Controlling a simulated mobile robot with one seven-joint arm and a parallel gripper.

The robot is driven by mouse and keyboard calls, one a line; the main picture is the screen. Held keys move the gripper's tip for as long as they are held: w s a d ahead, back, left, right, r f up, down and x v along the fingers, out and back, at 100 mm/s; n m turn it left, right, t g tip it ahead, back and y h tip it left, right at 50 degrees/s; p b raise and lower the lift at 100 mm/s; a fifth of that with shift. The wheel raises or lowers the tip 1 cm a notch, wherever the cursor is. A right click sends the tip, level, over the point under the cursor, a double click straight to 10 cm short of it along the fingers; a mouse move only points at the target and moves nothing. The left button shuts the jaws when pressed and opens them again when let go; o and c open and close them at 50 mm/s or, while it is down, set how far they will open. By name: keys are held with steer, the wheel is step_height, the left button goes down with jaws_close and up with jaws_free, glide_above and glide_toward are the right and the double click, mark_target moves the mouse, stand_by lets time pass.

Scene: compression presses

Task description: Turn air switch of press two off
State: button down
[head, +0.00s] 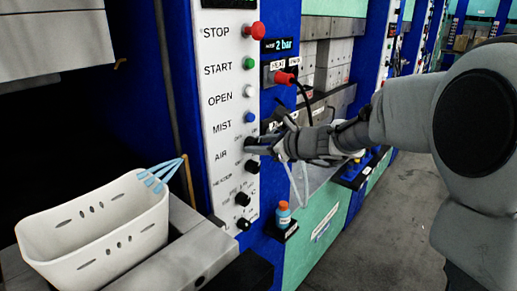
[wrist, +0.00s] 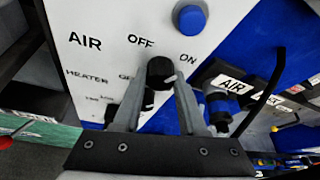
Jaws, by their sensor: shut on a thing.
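The air switch (wrist: 160,70) is a black round knob with a small white mark, beside the AIR label in the wrist view. OFF is printed at its upper left and ON at its upper right. The white mark shows on the knob's lower right side. My gripper (wrist: 158,92) has one finger on each side of the knob and is shut on it. In the head view my gripper (head: 268,147) reaches from the right to the white control panel (head: 219,110) and mostly hides the switch. No press number is readable.
Red, green, white and blue buttons sit above the switch; more black knobs (head: 243,198) sit below. A white basket (head: 95,235) stands at the lower left. A small blue bottle with an orange cap (head: 283,214) stands below my gripper.

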steer(key=n+t+b, duration=0.1)
steer(key=n+b, duration=0.1)
steer(key=b, duration=0.6)
steer(key=n+t+h+b, duration=0.1)
steer(key=n+t+b, duration=0.1)
steer(key=b, duration=0.7)
steer(key=f+n+t+b, duration=0.1)
steer(key=n+b, duration=0.3)
steer(key=b, duration=0.5)
steer(key=shift+s+a+t, duration=0.1)
steer(key=shift+s+t, duration=0.05)
steer(key=shift+t, duration=0.25)
steer(key=shift+r+n+b, duration=0.25)
steer(key=shift+n+b, duration=0.05)
steer(key=shift+b, duration=0.2)
steer(key=shift+c, duration=2.3)
jaws_free()
steer(key=shift+s, duration=0.1)
steer(key=p+v, duration=0.1)
steer(key=v, duration=1.6)
steer(key=shift+s, duration=0.2)
